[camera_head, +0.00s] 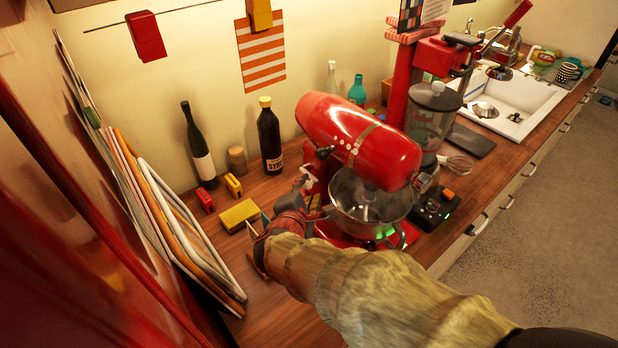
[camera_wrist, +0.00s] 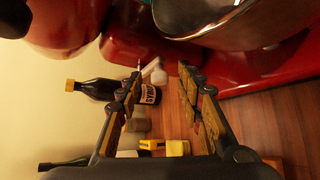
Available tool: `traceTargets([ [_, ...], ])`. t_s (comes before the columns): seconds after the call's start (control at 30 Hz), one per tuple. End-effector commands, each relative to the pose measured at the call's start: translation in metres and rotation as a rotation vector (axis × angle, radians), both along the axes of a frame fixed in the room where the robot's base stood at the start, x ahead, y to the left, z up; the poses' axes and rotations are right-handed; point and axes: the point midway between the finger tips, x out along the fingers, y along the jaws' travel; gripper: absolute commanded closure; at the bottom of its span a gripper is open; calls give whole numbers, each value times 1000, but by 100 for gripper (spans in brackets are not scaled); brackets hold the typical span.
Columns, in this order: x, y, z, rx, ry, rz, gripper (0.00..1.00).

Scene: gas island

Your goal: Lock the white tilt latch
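The red stand mixer (camera_head: 360,138) stands on the wooden counter with its head above the steel bowl (camera_head: 368,205). A small white piece, apparently the tilt latch (camera_head: 307,177), is on the mixer's near left side, below the head. It also shows in the wrist view as a white knob (camera_wrist: 158,75), in line with the gap between my fingertips. My gripper (camera_head: 300,190) is beside it; in the wrist view its two fingers (camera_wrist: 161,77) are apart with nothing clearly held. I cannot tell whether the fingertips touch the latch.
A dark labelled bottle (camera_head: 270,140) and a green bottle (camera_head: 198,150) stand behind and left. A yellow block (camera_head: 239,215) lies left of my gripper. Leaning trays (camera_head: 185,225) line the left wall. A glass blender jar (camera_head: 432,115) stands right of the mixer.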

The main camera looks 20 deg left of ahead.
Motion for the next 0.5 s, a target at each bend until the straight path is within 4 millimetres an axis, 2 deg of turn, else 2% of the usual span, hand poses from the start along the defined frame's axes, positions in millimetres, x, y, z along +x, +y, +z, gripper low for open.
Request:
traceTargets([
  [0.5, -87, -23, 40, 9, -4, 4, 63],
])
